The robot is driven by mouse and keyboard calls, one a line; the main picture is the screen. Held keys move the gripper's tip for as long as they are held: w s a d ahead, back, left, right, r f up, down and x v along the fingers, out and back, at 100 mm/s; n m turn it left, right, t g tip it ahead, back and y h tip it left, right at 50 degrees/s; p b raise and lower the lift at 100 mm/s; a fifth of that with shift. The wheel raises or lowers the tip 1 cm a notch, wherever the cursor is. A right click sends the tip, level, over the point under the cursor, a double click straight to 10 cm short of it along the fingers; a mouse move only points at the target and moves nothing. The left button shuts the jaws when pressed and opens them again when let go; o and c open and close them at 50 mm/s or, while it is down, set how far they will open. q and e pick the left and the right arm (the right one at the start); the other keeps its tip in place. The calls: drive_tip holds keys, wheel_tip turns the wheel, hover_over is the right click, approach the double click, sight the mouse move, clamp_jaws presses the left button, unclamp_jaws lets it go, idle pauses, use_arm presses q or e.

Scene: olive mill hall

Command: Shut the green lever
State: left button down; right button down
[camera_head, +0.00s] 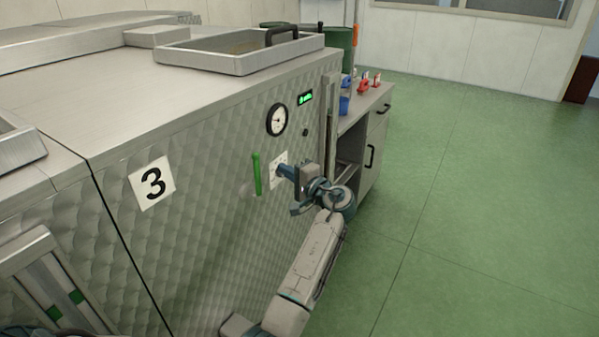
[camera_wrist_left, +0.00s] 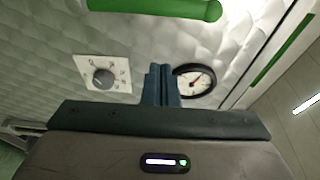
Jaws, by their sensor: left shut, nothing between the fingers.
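The green lever (camera_head: 257,174) stands nearly upright on the quilted metal front of the machine, to the right of the number 3 plate. In the left wrist view, part of the green lever (camera_wrist_left: 160,7) lies across the top edge, cut off by the frame. My left gripper (camera_head: 284,171) is shut and empty, to the right of the lever and apart from it in the picture, in front of a white dial plate (camera_head: 275,183). Its closed fingers (camera_wrist_left: 161,84) point toward the panel in the left wrist view. My right gripper is not in view.
A round gauge (camera_head: 277,120) and a lit green display (camera_head: 305,98) sit above the lever. The dial knob (camera_wrist_left: 103,78) is close to the fingers. A metal tray (camera_head: 235,62) rests on the machine's top. A side cabinet (camera_head: 378,125) stands beyond. Green floor at right is clear.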

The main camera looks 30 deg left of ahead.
sight(258, 178)
use_arm(q)
drive_tip(key=s+a+p, duration=0.2)
drive_tip(key=s+a, duration=0.1)
idle(0.4)
